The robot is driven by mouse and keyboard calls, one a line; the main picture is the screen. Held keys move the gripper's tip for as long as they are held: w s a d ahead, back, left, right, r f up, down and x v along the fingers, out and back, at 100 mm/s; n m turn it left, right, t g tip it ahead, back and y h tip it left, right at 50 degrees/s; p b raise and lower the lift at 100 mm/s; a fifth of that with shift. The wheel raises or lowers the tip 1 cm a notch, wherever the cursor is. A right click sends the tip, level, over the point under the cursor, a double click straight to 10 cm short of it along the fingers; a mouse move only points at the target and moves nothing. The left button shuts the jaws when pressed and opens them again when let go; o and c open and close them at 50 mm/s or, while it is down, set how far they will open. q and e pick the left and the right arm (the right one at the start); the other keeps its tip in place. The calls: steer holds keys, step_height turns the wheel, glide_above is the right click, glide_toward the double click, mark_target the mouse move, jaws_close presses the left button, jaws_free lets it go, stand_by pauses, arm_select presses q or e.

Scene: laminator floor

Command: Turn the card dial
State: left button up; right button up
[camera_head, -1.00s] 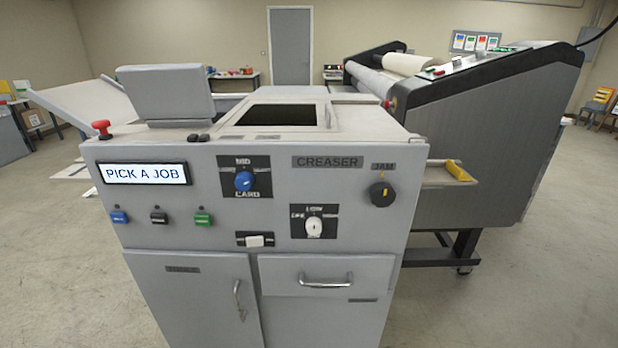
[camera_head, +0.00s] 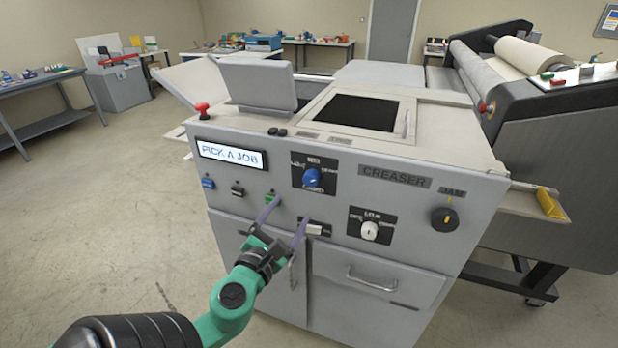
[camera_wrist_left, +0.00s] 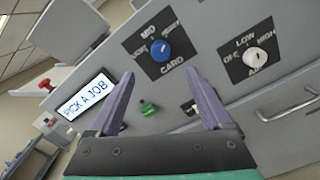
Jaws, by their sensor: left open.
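The blue card dial (camera_head: 312,178) sits on a black plate on the creaser's front panel. In the left wrist view the dial (camera_wrist_left: 159,50) shows above and between my fingers, with MID above it and CARD below. My left gripper (camera_head: 285,212) is open and empty, in front of the panel, below and left of the dial. Its two purple fingers (camera_wrist_left: 162,100) show apart in the left wrist view, with the green button (camera_wrist_left: 149,109) seen between them. My right gripper does not show.
The creaser (camera_head: 400,258) also bears a white dial (camera_head: 369,231), a black jam knob (camera_head: 444,219), a white slide switch (camera_head: 314,230), several buttons, a red stop knob (camera_head: 202,110) and a display (camera_head: 231,155) reading PICK A JOB. A laminator (camera_head: 570,130) stands at right. Floor at left is clear.

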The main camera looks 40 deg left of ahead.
mark_target(310, 180)
arm_select(q)
steer(key=p+x, duration=0.2)
steer(key=x, duration=1)
steer(key=shift+w+a+p, duration=0.15)
steer(key=shift+w+p, duration=0.15)
steer(key=shift+p, duration=0.1)
steer(key=shift+w+f, duration=0.1)
steer(key=shift+w, duration=0.1)
jaws_close()
